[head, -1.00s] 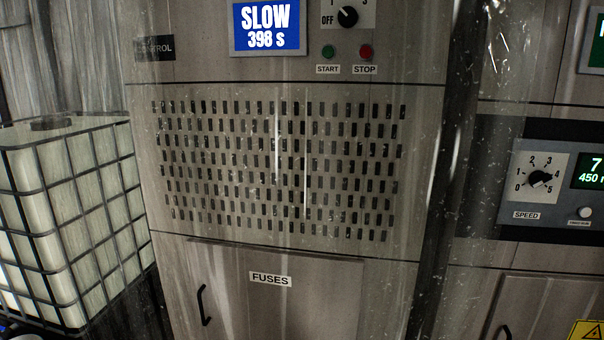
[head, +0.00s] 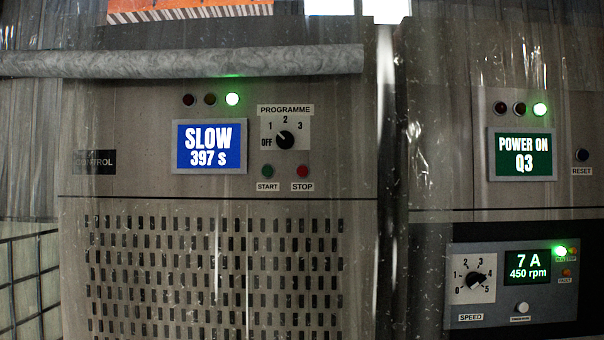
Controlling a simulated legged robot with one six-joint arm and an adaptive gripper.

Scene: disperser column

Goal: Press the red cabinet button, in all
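The red button (head: 302,171) sits on the front of the left grey cabinet, above a label reading STOP. A green button (head: 267,171) is just left of it, above a START label. Above them is a black programme knob (head: 285,140) with marks OFF, 1, 2 and 3. A blue display (head: 209,146) to the left reads SLOW 397 S. My gripper is not in view.
A grey pipe or roll (head: 180,61) runs across the cabinet's top. A caged white tank (head: 28,275) stands at left.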

